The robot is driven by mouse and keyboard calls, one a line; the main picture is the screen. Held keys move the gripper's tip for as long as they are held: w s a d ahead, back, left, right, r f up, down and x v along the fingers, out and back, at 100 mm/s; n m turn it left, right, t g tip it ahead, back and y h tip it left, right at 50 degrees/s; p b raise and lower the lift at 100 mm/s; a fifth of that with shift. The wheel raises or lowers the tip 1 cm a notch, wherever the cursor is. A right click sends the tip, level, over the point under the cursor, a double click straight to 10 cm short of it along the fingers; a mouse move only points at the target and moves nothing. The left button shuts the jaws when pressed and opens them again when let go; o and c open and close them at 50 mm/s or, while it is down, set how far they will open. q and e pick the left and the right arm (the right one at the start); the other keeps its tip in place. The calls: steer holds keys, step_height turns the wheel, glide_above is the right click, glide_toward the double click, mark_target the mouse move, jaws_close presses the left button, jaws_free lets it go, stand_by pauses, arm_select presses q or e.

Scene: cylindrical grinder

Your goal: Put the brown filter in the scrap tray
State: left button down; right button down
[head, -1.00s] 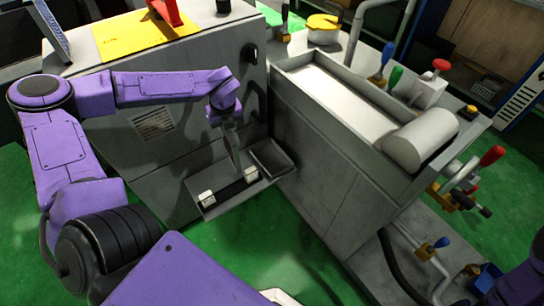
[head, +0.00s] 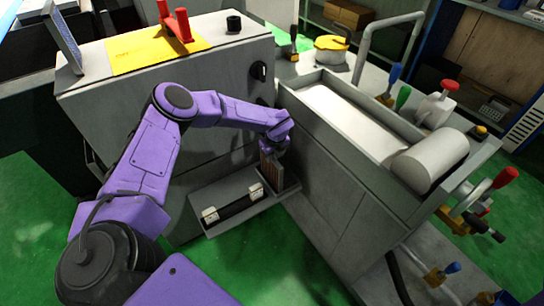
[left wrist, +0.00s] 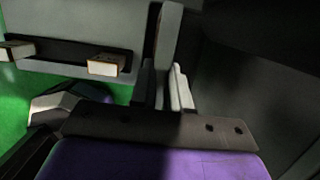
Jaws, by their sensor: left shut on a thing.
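My left gripper (head: 272,148) is shut on the brown filter (head: 269,172), a flat upright piece hanging below it. The filter is over or partly inside the small grey tray (head: 290,183) at the right end of the shelf; I cannot tell whether it touches the bottom. In the left wrist view the gripper's fingers (left wrist: 165,90) show close together beside an upright grey piece, which I cannot identify for sure. My right gripper is not in view.
A grey shelf (head: 215,228) left of the tray carries a dark bar with two pale blocks (head: 210,215). The cabinet wall (head: 215,165) stands behind, and the grinder body (head: 335,215) close on the right. Green floor lies open in front.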

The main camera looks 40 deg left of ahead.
arm_select(q)
steer(key=shift+f, duration=0.15)
steer(key=shift+f, duration=0.1)
steer(key=c, duration=1.1)
jaws_free()
